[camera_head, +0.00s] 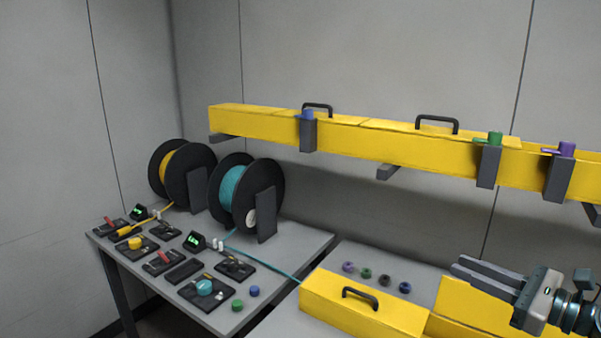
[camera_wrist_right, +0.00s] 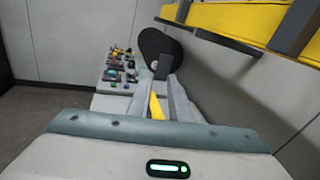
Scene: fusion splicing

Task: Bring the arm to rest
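My right gripper (camera_head: 458,263) comes in from the right edge of the head view, its two fingers pointing left above the yellow trough at the lower right. In the right wrist view its fingers (camera_wrist_right: 161,82) stand apart, with a gap between them. The gripper is open, and no object shows held in it. The yellow part (camera_wrist_right: 157,107) seen through the gap looks like background below the fingers. My left gripper and left arm are not in view.
A yellow cover with a black handle (camera_head: 360,294) lies left of the gripper. Several small coloured rings (camera_head: 366,272) lie behind it. A yellow overhead duct (camera_head: 390,138) runs along the wall. The left table (camera_head: 296,236) carries splicing tools, a black reel (camera_head: 182,178) and a teal-wound reel (camera_head: 231,186).

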